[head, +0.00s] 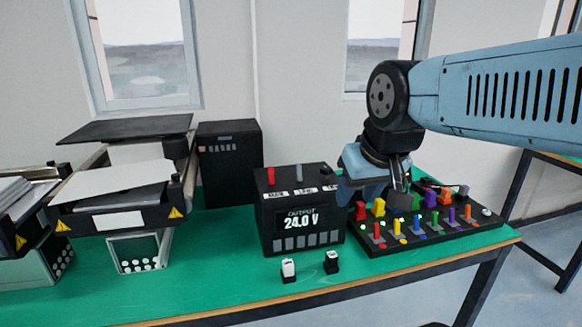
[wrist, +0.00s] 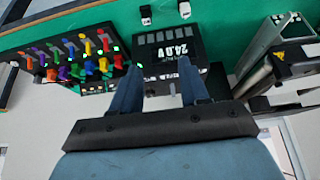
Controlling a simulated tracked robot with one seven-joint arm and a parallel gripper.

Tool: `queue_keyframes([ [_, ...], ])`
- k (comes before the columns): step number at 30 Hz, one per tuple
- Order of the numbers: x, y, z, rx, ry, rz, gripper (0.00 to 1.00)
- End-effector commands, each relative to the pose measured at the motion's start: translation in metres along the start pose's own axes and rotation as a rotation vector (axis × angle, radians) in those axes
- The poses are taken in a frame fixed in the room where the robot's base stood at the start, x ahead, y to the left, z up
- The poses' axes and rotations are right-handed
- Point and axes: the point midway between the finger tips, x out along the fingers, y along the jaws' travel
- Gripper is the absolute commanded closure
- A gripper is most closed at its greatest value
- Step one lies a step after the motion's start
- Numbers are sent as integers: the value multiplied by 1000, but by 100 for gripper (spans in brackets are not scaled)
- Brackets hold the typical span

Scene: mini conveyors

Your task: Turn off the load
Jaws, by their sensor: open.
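A black power supply box (head: 303,238) stands on the green table, its display reading OUTPUT 24.0 V. On its top are a red lever (head: 271,176) and a grey lever (head: 299,174), both upright, with small white labels too blurred to read surely. The top's right end is partly covered by my gripper (head: 368,192), so any third lever there is unclear. My gripper is open and empty, beside and above the box's right side. In the wrist view the box (wrist: 165,50) appears upside down beyond the spread fingers (wrist: 157,84); its levers are hidden there.
A black panel (head: 430,237) with several coloured levers lies right of the box, below my gripper. Two small black-and-white switches (head: 289,269) (head: 332,262) sit in front. A tall black cabinet (head: 229,165) stands behind left; mini conveyors (head: 115,195) fill the left. Front table edge is clear.

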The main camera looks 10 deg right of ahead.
Motion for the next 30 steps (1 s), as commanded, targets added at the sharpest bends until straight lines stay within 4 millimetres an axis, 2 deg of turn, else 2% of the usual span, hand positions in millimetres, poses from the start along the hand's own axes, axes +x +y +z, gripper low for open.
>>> queue_keyframes([
  [8, 0, 0, -2, 0, 0, 0, 55],
  [13, 2, -1, -24, 0, -10, -1, 55],
  [17, 8, -3, -61, 2, -24, -1, 55],
  [23, 29, -3, -125, 2, -46, -1, 55],
  [30, 69, -3, -198, 2, -71, -1, 55],
])
